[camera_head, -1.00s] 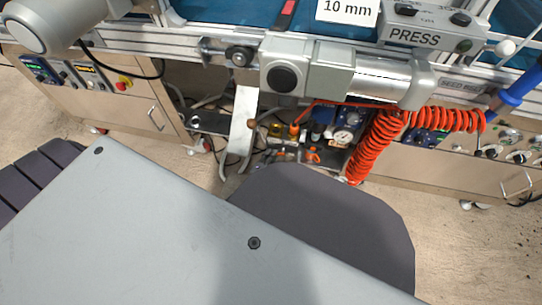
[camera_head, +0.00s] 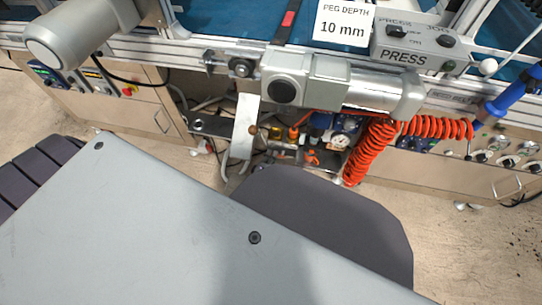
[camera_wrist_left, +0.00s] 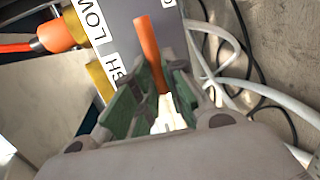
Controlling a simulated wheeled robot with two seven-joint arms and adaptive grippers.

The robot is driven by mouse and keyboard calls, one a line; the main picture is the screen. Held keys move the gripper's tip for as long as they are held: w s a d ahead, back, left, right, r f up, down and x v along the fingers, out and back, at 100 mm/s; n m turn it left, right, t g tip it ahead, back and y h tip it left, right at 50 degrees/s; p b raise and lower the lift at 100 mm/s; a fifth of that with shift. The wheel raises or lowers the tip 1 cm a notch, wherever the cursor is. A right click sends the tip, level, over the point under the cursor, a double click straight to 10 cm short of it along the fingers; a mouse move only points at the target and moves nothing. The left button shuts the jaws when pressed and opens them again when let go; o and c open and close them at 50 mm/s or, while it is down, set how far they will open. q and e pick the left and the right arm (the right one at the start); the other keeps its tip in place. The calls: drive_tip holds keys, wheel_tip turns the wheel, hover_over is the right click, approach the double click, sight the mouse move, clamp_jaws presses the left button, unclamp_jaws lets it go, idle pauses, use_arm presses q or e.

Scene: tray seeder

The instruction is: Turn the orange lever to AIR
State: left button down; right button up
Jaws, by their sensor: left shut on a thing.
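In the left wrist view, the orange lever (camera_wrist_left: 149,50) is a smooth straight rod standing in front of a grey panel (camera_wrist_left: 127,14). My left gripper (camera_wrist_left: 160,88) has its green-padded fingers on either side of the lever and is shut on it. The lever's lower end is hidden between the fingers. In the head view, I cannot make out the gripper or the lever clearly among the small fittings under the bench. My right gripper is not seen.
An orange hose (camera_wrist_left: 15,47) and brass fittings (camera_wrist_left: 101,78) sit left of the lever. White and black cables hang at right. In the head view, a red coiled hose (camera_head: 368,150) hangs under the bench, beside a hanging metal plate (camera_head: 243,127).

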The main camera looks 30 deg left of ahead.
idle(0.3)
use_arm(q)
drive_tip(key=c, duration=1.5)
unclamp_jaws()
drive_tip(key=shift+o, duration=0.2)
drive_tip(key=shift+s, duration=0.15)
drive_tip(key=v, duration=1.1)
drive_tip(key=shift+s, duration=0.4)
drive_tip(key=shift+d+r, duration=0.1)
